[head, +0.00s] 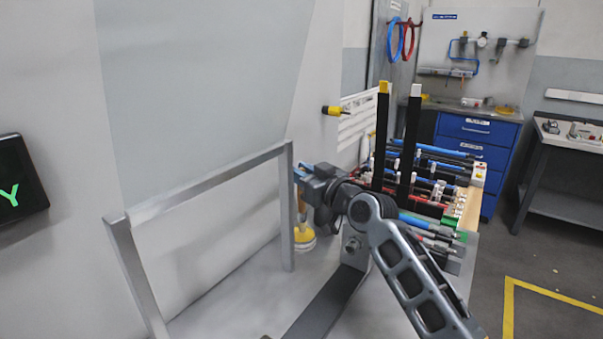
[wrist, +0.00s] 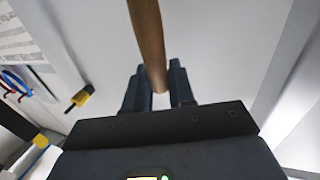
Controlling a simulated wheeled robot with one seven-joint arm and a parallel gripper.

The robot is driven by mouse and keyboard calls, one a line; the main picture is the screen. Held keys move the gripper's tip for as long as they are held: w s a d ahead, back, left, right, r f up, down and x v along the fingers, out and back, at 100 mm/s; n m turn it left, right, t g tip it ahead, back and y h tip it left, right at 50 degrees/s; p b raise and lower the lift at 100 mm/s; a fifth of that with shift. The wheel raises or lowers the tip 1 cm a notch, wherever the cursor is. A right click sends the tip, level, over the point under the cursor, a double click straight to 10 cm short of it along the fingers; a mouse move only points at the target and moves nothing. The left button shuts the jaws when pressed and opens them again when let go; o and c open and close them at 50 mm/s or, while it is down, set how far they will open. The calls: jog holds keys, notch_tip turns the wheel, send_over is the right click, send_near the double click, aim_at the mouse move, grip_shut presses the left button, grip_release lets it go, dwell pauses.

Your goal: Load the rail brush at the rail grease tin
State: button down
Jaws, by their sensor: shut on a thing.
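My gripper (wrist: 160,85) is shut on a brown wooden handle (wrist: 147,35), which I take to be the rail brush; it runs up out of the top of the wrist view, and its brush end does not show. A yellow and white round thing (head: 304,239) stands low behind that post, below my gripper. It may be the grease tin, but I cannot tell; no label shows.
The grey metal frame (head: 205,185) stands at the left along the pale wall. A yellow and black fitting (head: 331,110) sticks out from the wall. Two black uprights (head: 410,140) and a rack of coloured rods (head: 435,175) are at the right. A blue cabinet (head: 475,132) is behind.

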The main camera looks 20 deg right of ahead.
jog(key=shift+f+b, duration=0.7)
jog(key=shift+b, duration=0.1)
dwell(2.1)
jog(key=shift+r, duration=0.1)
jog(key=shift+r+p, duration=2.05)
jog(key=shift+r, duration=1.65)
jog(key=shift+f, duration=0.1)
